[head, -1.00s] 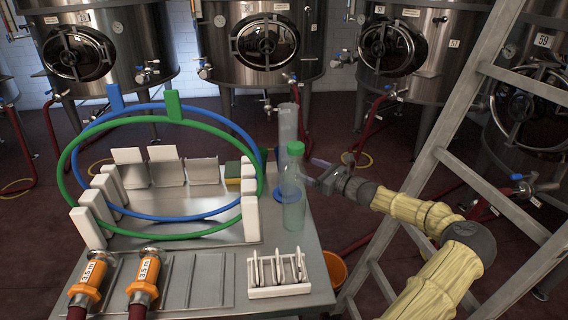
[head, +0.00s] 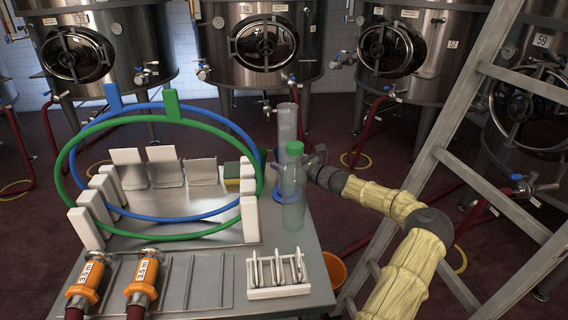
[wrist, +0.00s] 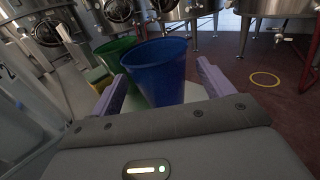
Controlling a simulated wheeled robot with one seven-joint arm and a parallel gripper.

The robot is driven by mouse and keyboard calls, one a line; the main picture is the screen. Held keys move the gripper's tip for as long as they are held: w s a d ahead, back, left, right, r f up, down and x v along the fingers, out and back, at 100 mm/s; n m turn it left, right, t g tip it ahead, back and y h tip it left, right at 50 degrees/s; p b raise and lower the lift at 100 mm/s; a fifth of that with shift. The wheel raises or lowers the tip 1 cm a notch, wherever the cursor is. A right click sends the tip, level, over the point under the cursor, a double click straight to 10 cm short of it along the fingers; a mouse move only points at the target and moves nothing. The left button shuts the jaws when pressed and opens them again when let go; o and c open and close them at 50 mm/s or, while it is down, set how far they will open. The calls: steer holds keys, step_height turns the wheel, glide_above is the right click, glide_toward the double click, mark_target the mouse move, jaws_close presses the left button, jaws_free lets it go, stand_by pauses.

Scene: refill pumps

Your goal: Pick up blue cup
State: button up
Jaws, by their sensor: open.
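The blue cup (wrist: 160,70) stands upright with its open rim up in the wrist view. It lies between the two purple fingers of my gripper (wrist: 160,86), with a finger on each side. The gripper is open, and I cannot tell whether either finger touches the cup. In the head view my gripper (head: 303,165) is just behind and right of the clear bottle with a green cap (head: 292,190).
A green cup (wrist: 116,48) stands left of the blue one. A tall clear cylinder (head: 287,122) rises behind the bottle. Large blue and green hoops (head: 160,234) stand on the table's left. A white rack (head: 279,292) sits in front, and a ladder (head: 424,170) stands to the right.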

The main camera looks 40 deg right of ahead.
steer(key=shift+x, duration=0.9)
steer(key=c, duration=1)
